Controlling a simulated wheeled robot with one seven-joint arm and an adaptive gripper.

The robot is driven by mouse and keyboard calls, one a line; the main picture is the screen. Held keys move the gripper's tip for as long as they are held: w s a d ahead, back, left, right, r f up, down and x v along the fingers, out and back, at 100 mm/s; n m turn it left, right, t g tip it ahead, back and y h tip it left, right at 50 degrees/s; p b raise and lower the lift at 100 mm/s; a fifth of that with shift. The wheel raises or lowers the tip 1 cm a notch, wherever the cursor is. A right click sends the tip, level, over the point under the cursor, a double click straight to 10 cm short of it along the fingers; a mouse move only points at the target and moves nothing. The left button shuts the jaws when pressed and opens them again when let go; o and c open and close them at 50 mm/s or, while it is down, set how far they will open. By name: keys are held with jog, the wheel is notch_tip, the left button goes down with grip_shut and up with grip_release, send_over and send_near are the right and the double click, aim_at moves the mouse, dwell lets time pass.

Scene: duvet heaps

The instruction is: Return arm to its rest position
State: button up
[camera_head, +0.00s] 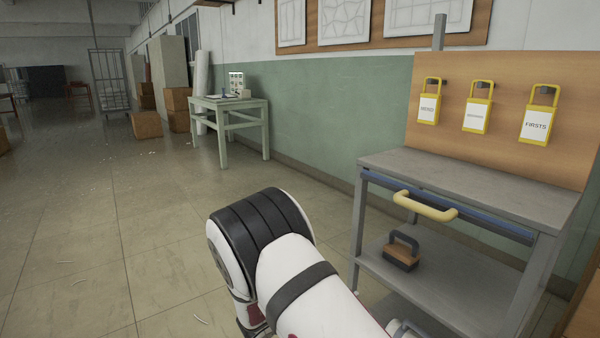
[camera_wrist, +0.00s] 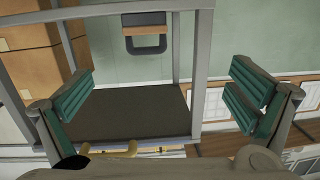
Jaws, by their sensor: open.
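My gripper (camera_wrist: 160,85) is open in the wrist view, with its two green-padded fingers spread wide to the left and right. Nothing is between the fingers. In the head view my white and black arm is folded at the bottom centre, in front of the grey workbench (camera_head: 460,185). My gripper cannot be made out clearly in the head view. The wrist view looks at the bench upside down, with a dark flat surface (camera_wrist: 125,112) of it behind the fingers.
The bench has a yellow drawer handle (camera_head: 425,207) and a brush-like block (camera_head: 402,252) on its lower shelf. Yellow tags (camera_head: 477,107) hang on the board above. A green table (camera_head: 228,105) stands by the wall. The floor at left is open, with small scraps.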

jog(key=w+a+r+n+y, duration=0.25)
jog(key=w+r+y, duration=0.25)
jog(key=r+y, duration=0.5)
jog(key=s+a+r+n+g+y, duration=0.2)
jog(key=s+r+n+y, duration=0.3)
jog(key=s+r, duration=0.6)
jog(key=s+d+n+g+h, duration=0.1)
jog(key=s+d+g, duration=0.3)
jog(key=s, duration=1)
jog(key=s+d+n+g, duration=0.15)
jog(key=s+d, duration=0.45)
jog(key=s, duration=0.8)
jog(key=s+d+g+h, duration=0.1)
jog(key=s+d+g, duration=0.3)
jog(key=s, duration=1)
notch_tip(320, 180, up, 31)
jog(key=t+p, duration=0.5)
jog(key=p, duration=2.4)
jog(key=shift+d+r+n, duration=0.2)
jog(key=shift+d+n, duration=0.1)
jog(key=shift+d, duration=0.15)
